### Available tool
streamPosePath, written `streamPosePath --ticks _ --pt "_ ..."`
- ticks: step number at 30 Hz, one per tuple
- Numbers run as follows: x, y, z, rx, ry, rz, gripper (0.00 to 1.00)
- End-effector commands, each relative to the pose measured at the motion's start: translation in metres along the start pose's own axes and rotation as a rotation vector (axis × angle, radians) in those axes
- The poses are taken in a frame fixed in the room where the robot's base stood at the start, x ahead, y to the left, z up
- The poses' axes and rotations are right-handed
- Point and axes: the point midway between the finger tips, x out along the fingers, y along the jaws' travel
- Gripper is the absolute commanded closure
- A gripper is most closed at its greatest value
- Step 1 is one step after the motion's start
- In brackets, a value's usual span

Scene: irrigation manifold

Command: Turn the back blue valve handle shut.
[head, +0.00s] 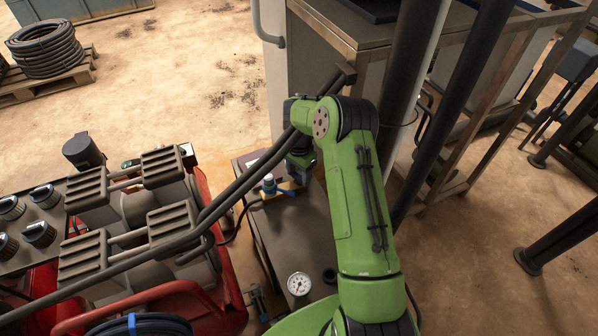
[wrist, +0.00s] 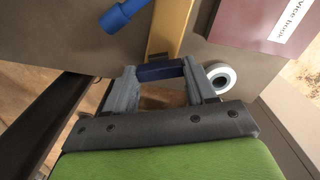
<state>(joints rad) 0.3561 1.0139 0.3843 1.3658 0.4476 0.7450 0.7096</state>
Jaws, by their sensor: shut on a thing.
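In the wrist view, a dark blue bar (wrist: 160,71) lies crosswise between the two grey fingers of my gripper (wrist: 160,80), which is shut on it. I take it to be the blue valve handle. It touches the near end of a flat yellow bar (wrist: 172,28), which runs away toward the top edge. In the head view, my gripper (head: 299,178) is low over the dark bench, mostly hidden by my arm and wrist. The held handle cannot be made out clearly there. The valve body and the handle's exact angle are hidden.
A blue tubular piece (wrist: 122,14) lies left of the yellow bar. A white ring (wrist: 222,77) sits close to the right finger, and a maroon service book (wrist: 270,22) lies beyond. Dark pipes (head: 455,110) rise at right.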

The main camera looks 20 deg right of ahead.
Motion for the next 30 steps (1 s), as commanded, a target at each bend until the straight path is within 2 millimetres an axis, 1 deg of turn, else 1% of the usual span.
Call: streamPosePath --ticks 6,15,21,30 --pt "-0.0009 -0.0003 -0.0004 0.18 0.001 -0.001 0.75" --pt "-0.0007 -0.0005 -0.0003 0.35 0.001 -0.002 0.75" --pt "-0.0006 -0.0004 -0.0005 0.404 0.001 -0.002 0.75" --pt "-0.0006 -0.0004 -0.0006 0.424 0.001 -0.002 0.75"
